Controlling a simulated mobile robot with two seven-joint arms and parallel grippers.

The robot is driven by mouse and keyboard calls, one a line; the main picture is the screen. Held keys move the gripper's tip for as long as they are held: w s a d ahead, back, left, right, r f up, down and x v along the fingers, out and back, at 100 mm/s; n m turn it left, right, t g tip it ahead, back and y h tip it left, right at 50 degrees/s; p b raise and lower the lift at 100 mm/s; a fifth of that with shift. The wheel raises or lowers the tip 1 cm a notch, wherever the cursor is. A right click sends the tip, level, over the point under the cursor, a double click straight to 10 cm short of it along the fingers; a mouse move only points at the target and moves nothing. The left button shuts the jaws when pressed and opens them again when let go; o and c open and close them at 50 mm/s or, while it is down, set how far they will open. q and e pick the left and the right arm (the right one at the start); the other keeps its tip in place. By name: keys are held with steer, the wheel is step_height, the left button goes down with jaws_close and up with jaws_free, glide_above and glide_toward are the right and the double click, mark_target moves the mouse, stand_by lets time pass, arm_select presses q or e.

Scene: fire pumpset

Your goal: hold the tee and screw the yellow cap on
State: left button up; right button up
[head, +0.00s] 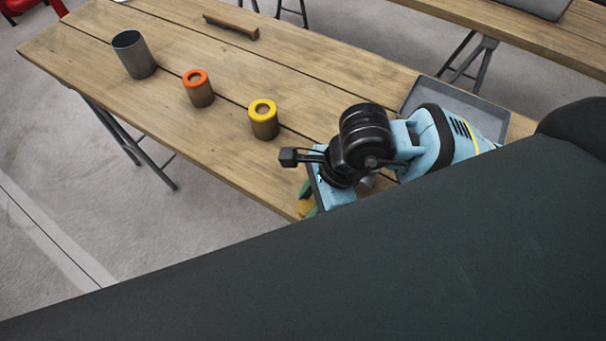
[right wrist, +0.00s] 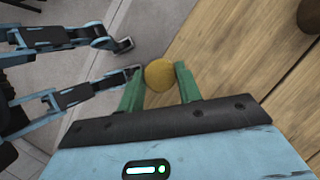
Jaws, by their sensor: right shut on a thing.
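My right gripper (head: 307,207) is over the near edge of the wooden table, partly hidden behind its own wrist. In the right wrist view, its green fingers (right wrist: 160,84) are shut on the yellow cap (right wrist: 160,74), a round yellow piece between the fingertips. The cap's yellow also shows small beside the fingers in the head view. I cannot make out the tee in either view. My left gripper cannot be made out; blue-and-black parts of my own body show at the left of the right wrist view.
On the table (head: 170,110) stand a grey metal cup (head: 134,55), an orange-topped can (head: 198,88) and a yellow-topped can (head: 264,120). A brown bar (head: 231,26) lies at the back edge. A grey tray (head: 425,88) is at the right, behind my arm.

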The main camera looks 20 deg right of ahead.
steer(key=s+a, duration=0.1)
steer(key=s, duration=0.5)
steer(key=shift+s+r, duration=0.3)
steer(key=shift+s, duration=0.05)
steer(key=shift+s+r, duration=0.1)
steer(key=shift+s, duration=0.75)
arm_select(q)
steer(key=shift+f, duration=0.15)
arm_select(e)
steer(key=shift+w, duration=0.15)
steer(key=w+d+n+g, duration=0.1)
steer(key=w+d+n, duration=0.1)
steer(key=n, duration=0.1)
steer(key=w+d+n+g, duration=0.1)
steer(key=w+n, duration=0.1)
steer(key=n, duration=0.1)
steer(key=w+d+n+g+h, duration=0.1)
steer(key=w+d+n, duration=0.1)
steer(key=n, duration=0.1)
steer(key=shift+w+d+r+n, duration=0.15)
steer(key=shift+w+d+n, duration=0.15)
steer(key=w+d+r+n+g+h, duration=0.2)
steer(key=w+d+r+n, duration=0.3)
steer(key=n, duration=0.4)
steer(key=shift+w+r+h, duration=0.2)
steer(key=shift+r+h, duration=0.3)
steer(key=shift+h, duration=0.1)
steer(key=shift+w+d+r+n, duration=0.15)
steer(key=shift+d+r+n, duration=0.05)
steer(key=shift+r+n, duration=0.2)
